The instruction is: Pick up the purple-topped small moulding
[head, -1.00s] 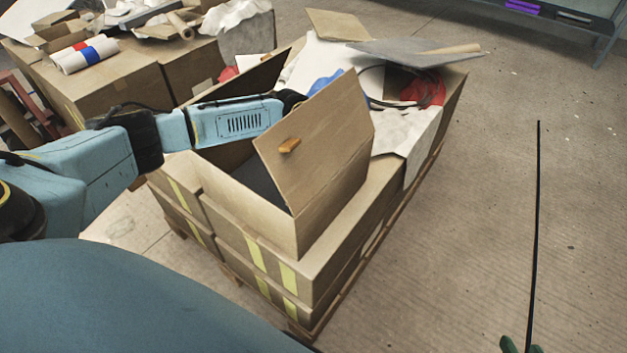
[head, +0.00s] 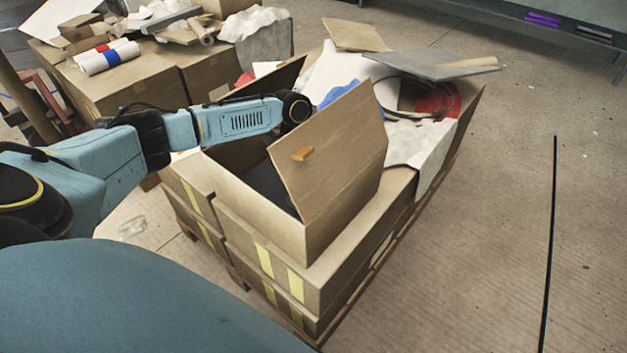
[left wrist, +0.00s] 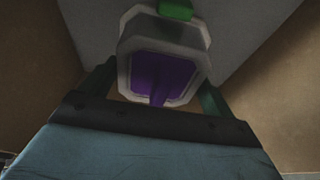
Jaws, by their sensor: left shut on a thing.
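The small moulding (left wrist: 165,72) shows in the left wrist view, with a purple face inside a pale grey, angular rim. My left gripper (left wrist: 157,92) has one green-tipped finger on each side of it and is shut on it. In the head view, my left arm reaches into the open cardboard box (head: 262,217). There the left gripper and the moulding are hidden by the box and its raised flap (head: 335,145). My right gripper is not in view.
A small green piece (left wrist: 176,9) lies at the moulding's far end. Cardboard walls stand close on both sides of the gripper. A grey sheet (head: 425,63), white cloth and a red item (head: 437,99) lie behind the box. Floor is open at right.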

